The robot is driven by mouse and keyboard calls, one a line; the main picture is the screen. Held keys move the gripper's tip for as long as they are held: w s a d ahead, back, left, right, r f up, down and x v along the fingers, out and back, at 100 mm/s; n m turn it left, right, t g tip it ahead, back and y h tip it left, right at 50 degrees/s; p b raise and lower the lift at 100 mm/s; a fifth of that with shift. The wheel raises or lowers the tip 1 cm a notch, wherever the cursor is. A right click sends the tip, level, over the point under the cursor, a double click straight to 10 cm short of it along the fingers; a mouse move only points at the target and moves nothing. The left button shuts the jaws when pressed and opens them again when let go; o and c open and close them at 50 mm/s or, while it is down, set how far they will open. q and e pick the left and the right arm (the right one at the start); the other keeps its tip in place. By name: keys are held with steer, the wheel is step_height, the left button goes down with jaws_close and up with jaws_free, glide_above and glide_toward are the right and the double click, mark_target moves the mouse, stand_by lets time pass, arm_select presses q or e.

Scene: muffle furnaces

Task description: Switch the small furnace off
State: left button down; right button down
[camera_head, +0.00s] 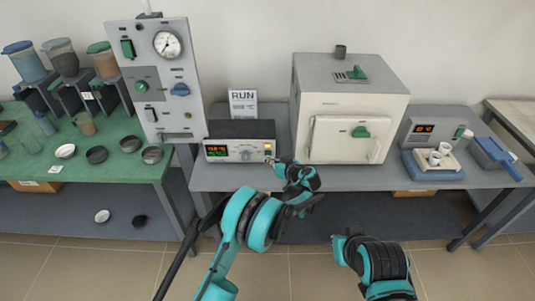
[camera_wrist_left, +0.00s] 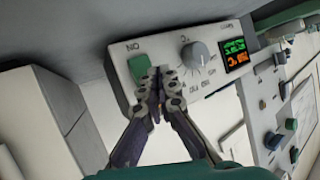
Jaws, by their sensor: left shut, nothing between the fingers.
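The small furnace (camera_head: 345,90) is a cream box on the grey table, its door with a green handle (camera_head: 361,132) closed. A control box (camera_head: 238,128) stands to its left. Its display (camera_head: 216,151) is lit in red and green, and shows in the left wrist view too (camera_wrist_left: 236,53). Beside the knob (camera_wrist_left: 194,54) is a green switch (camera_wrist_left: 139,66) with an ON label above it. My left gripper (camera_head: 272,161) is shut and empty at the switch end of the panel. In the wrist view its fingertips (camera_wrist_left: 160,72) are right beside the switch; contact is unclear.
A card reading RUN (camera_head: 243,103) stands behind the control box. A scale (camera_head: 434,160) with white crucibles and a blue tray (camera_head: 495,155) are at the right. A tall gauge panel (camera_head: 160,80) stands left, beside the green table (camera_head: 90,170) with jars and dishes.

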arm_select(q)
steer(key=shift+w, duration=0.15)
stand_by(0.3)
steer(key=shift+w, duration=0.25)
steer(key=shift+w+r, duration=0.1)
steer(key=shift+w, duration=0.2)
stand_by(0.6)
steer(key=shift+s+b, duration=0.45)
steer(key=shift+s, duration=0.3)
steer(key=shift+s+f+b, duration=0.2)
steer(key=shift+s+b, duration=0.1)
steer(key=shift+s, duration=0.95)
steer(key=shift+s+f+b, duration=0.15)
steer(key=shift+s+b, duration=0.1)
steer(key=shift+s, duration=1)
